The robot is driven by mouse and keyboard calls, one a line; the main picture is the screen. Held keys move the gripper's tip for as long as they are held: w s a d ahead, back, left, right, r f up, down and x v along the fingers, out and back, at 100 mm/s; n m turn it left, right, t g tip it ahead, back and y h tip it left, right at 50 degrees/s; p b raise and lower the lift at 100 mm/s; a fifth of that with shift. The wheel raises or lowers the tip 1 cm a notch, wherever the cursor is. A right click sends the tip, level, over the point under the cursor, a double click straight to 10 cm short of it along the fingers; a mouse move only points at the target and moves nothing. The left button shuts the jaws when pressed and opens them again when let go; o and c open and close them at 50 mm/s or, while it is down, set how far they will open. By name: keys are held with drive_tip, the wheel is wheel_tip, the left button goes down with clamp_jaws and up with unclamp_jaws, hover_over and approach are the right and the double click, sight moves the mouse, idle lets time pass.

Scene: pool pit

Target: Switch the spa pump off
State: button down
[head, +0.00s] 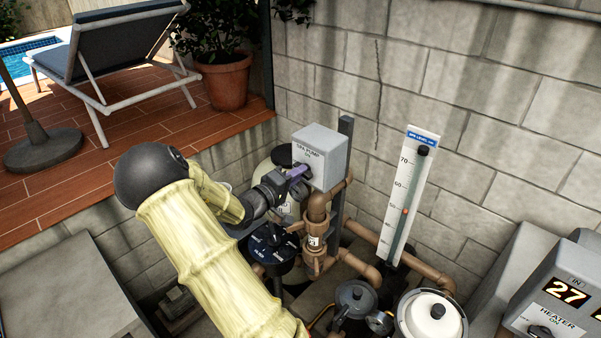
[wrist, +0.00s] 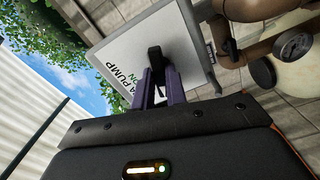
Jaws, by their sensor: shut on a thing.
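The spa pump switch box (head: 322,157) is a grey box on a post against the block wall, its front lettered "SPA PUMP" and "ON". My gripper (head: 297,176) is at the lower part of that front face. In the wrist view the box (wrist: 185,40) fills the top middle, and the purple fingers of my gripper (wrist: 155,80) are shut on a black switch lever (wrist: 154,58) that sticks out from the box's face. In the head view the lever is hidden by the gripper.
Below the box are brown pipes (head: 318,210) and a black valve top (head: 271,246). A level gauge (head: 409,190) stands to the right. A heater panel (head: 560,300) reading 27 is at the lower right. The block wall (head: 470,90) is close behind the box.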

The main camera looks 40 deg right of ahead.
drive_tip(key=n, duration=0.3)
drive_tip(key=shift+n, duration=0.4)
drive_tip(key=c, duration=1.3)
unclamp_jaws()
drive_tip(key=shift+a, duration=0.15)
drive_tip(key=shift+s+a, duration=0.15)
drive_tip(key=shift+a, duration=1.6)
drive_tip(key=shift+s+a, duration=0.1)
drive_tip(key=shift+a, duration=1.6)
